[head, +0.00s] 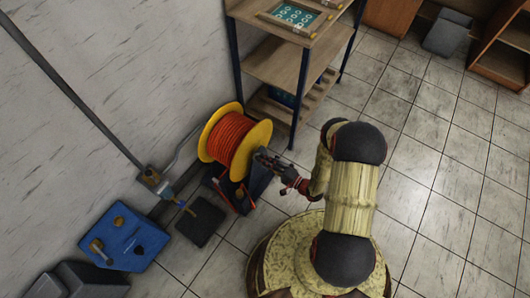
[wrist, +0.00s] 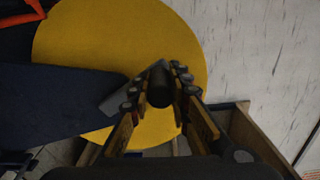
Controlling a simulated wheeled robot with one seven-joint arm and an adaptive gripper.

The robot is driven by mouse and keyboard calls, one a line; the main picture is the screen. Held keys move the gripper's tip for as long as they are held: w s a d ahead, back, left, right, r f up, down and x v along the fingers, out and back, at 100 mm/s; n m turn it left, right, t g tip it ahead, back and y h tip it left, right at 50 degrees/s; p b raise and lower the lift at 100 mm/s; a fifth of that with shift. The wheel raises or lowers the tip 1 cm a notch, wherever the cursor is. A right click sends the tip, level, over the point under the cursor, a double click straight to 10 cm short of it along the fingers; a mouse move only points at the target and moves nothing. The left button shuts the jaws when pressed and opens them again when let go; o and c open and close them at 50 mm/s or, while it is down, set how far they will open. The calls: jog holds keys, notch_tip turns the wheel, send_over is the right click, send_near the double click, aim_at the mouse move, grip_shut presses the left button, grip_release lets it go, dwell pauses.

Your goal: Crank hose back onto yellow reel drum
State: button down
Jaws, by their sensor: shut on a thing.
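A reel with yellow flanges (head: 258,147) and orange-red hose wound around its drum (head: 231,140) stands on a dark stand (head: 260,180) near the wall. In the wrist view a yellow flange (wrist: 110,45) fills much of the left and middle. My gripper (head: 270,163) is at the reel's right side. In the wrist view my gripper (wrist: 160,85) is shut on a black crank handle (wrist: 159,90), with a finger on each side. A grey crank arm (wrist: 118,97) runs left from the handle in front of the flange. The far side of the drum is hidden.
A wooden shelf unit (head: 290,62) stands close behind the reel.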

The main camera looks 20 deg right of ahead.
jog(key=shift+s+a+f+n+b, duration=0.55)
jog(key=shift+a+f+n, duration=0.15)
jog(key=shift+f+n, duration=0.15)
jog(key=shift+s+a+f+n+b, duration=0.45)
jog(key=shift+a+f+n, duration=0.3)
jog(key=shift+n, duration=0.2)
jog(key=c, duration=1.7)
grip_release()
jog(key=shift+o, duration=0.2)
jog(key=shift+d, duration=0.1)
jog(key=v, duration=1.2)
